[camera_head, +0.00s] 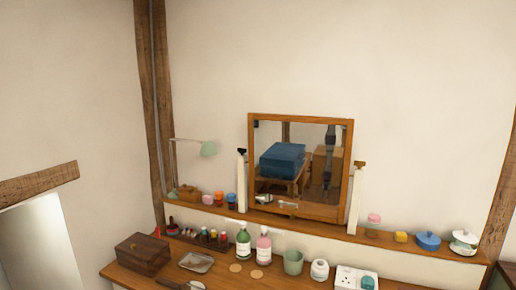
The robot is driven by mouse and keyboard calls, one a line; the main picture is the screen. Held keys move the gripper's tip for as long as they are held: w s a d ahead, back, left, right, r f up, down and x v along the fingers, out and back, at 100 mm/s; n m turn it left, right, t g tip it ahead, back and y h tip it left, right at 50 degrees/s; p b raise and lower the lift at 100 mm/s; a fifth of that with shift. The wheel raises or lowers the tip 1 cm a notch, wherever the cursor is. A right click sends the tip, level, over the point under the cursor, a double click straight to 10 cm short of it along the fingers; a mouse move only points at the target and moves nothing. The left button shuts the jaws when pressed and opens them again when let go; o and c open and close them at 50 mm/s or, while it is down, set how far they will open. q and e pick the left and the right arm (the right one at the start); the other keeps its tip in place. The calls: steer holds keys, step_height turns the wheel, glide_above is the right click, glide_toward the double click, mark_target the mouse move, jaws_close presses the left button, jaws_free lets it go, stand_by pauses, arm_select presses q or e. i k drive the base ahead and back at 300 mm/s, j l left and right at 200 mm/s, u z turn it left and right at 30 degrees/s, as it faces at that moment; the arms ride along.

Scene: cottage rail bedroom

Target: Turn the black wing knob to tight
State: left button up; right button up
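A small black wing-shaped knob (241,152) sits on top of the white upright post (241,184) left of the mirror. A brownish wing-shaped knob (360,164) tops the white post (355,200) on the right. Between the posts stands a wood-framed mirror (300,118) on the wall shelf. The knobs are too small to tell how tight they are. Neither of my grippers shows in the head view.
A narrow shelf (400,246) carries jars, a blue pot (428,240) and a lidded white pot (463,242). The dresser below holds a wooden box (142,253), green bottle (243,243), pink bottle (264,247), green cup (293,262) and white socket block (346,277).

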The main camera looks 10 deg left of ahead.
mark_target(242, 150)
steer(key=i+j+z, duration=0.1)
steer(key=z, duration=0.25)
steer(key=j+z, duration=0.6)
steer(key=z, duration=0.15)
steer(key=i+j, duration=0.05)
